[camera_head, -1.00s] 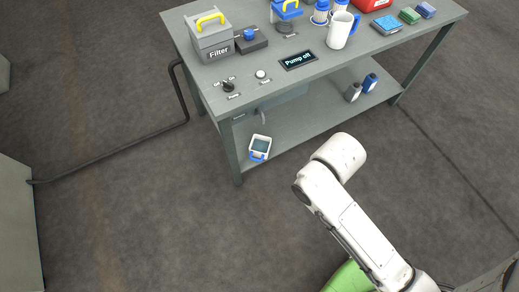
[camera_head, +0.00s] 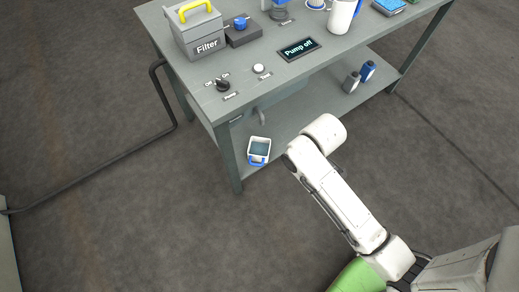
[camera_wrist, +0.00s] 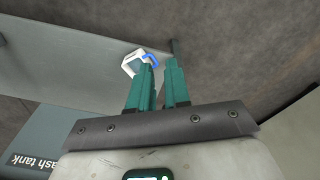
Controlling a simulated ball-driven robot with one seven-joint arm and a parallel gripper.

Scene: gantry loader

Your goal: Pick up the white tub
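The white tub (camera_head: 259,146) stands on the lower shelf of the grey bench, near its left front corner. It has a blue handle at its front and holds something dark blue-green. In the wrist view the tub (camera_wrist: 129,65) shows its white rim and blue handle beyond my fingers, partly hidden by the left one. My gripper (camera_wrist: 160,68) has two teal fingers with a gap between them and nothing in the gap. The gripper is apart from the tub. In the head view my arm's white links show, but the fingers are hidden.
The bench's lower shelf (camera_head: 300,118) lies under its top (camera_head: 215,104), with a front leg (camera_head: 229,160) beside the tub. The floor in front is clear.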

